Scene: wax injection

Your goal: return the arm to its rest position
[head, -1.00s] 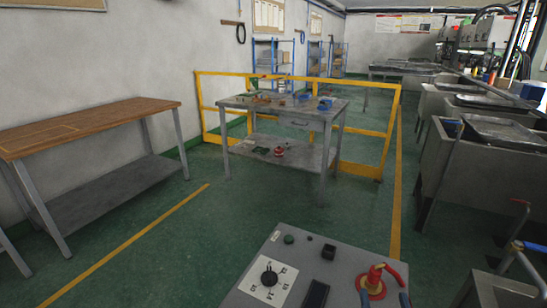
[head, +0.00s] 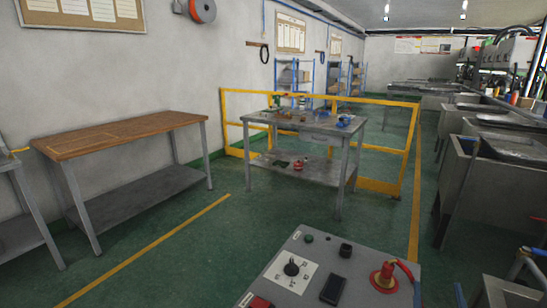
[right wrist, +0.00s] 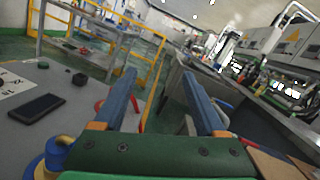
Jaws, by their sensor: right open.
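My right gripper (right wrist: 158,88) shows in the right wrist view with its two blue fingers apart and nothing between them. The box also shows at the left of the right wrist view (right wrist: 75,115), beside my right gripper. At the right of the box in the head view, only small red and blue parts show, and I cannot tell which are the gripper's. My left gripper is not in view.
A wooden-topped bench (head: 125,134) stands at the left. A grey metal table (head: 305,122) with small items stands ahead, before a yellow rail (head: 235,104). Grey sinks (head: 488,190) line the right side. The green floor (head: 205,240) between them is clear.

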